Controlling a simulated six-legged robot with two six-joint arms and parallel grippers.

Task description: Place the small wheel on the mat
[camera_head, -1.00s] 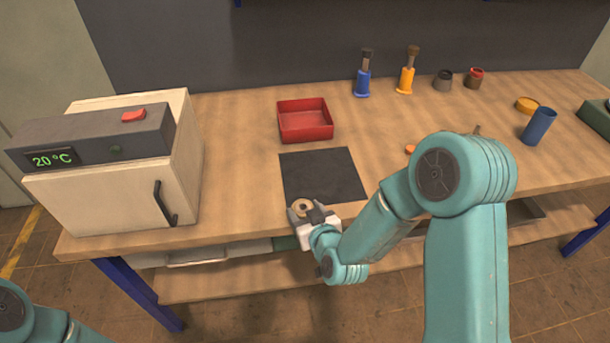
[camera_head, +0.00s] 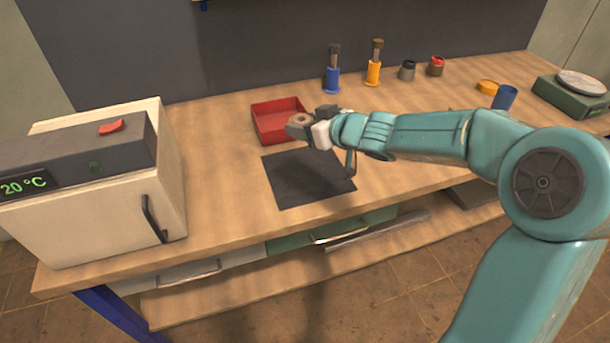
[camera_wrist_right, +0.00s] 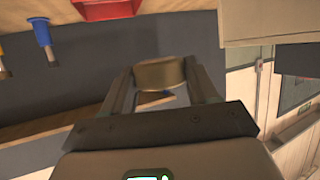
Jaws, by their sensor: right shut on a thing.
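The small wheel (camera_head: 300,119) is a tan disc with a hole in its middle. My right gripper (camera_head: 304,124) is shut on it and holds it above the far edge of the mat, in front of the red tray. In the right wrist view the wheel (camera_wrist_right: 160,73) sits between the two fingers. The mat (camera_head: 305,185) is a dark grey square lying flat on the wooden bench, with nothing seen on it. My left gripper is not in view.
The red tray (camera_head: 262,128) stands just behind the mat. A cream oven (camera_head: 115,215) stands at the left. Blue (camera_head: 332,78) and orange (camera_head: 373,72) tools stand at the back. A green scale (camera_head: 569,99) is at the right. The bench left of the mat is clear.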

